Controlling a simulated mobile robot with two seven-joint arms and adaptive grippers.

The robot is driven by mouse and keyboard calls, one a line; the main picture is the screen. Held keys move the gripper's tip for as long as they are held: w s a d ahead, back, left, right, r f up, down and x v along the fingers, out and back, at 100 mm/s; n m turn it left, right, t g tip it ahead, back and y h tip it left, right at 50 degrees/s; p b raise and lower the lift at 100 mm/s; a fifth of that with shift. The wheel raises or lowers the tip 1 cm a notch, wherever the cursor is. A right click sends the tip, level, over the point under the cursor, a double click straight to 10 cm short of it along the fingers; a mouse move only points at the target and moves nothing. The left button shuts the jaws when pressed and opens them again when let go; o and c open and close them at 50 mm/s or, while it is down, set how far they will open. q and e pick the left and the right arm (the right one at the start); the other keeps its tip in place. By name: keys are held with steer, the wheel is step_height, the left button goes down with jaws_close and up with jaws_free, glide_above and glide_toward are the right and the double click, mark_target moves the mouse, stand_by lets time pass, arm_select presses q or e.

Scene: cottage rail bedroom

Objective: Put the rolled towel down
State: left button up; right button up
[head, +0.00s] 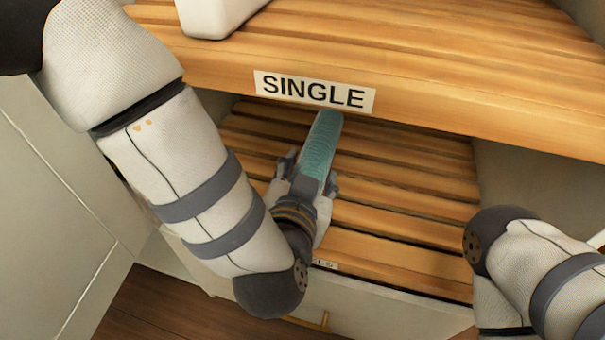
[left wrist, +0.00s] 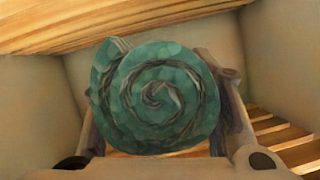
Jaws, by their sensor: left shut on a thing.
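The rolled towel (head: 321,146) is teal and lies lengthwise away from me, low over the slatted lower shelf (head: 405,218). In the left wrist view its spiral end (left wrist: 157,96) faces the camera. My left gripper (head: 308,180) is shut on the rolled towel, with a finger on each side of it. The towel's far end passes under the upper shelf's front edge. I cannot tell whether its underside touches the slats. My right arm shows at the lower right, but its gripper is out of view.
The upper wooden shelf (head: 430,65) carries a label reading SINGLE (head: 314,92) and overhangs the lower shelf. A white object (head: 215,12) stands on the upper shelf. Side walls bound the compartment. Bare slats lie right of the towel.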

arm_select(q)
steer(key=w+f, duration=0.1)
steer(key=w+a+f+b, duration=0.1)
steer(key=f, duration=0.1)
steer(key=w+f, duration=0.1)
steer(key=shift+a+f, duration=0.25)
steer(key=shift+f, duration=0.1)
steer(key=f+b, duration=0.1)
steer(key=f, duration=0.3)
steer(key=shift+w+a+b, duration=0.2)
steer(key=shift+w+b, duration=0.2)
steer(key=shift+r, duration=0.1)
steer(key=o, duration=1.2)
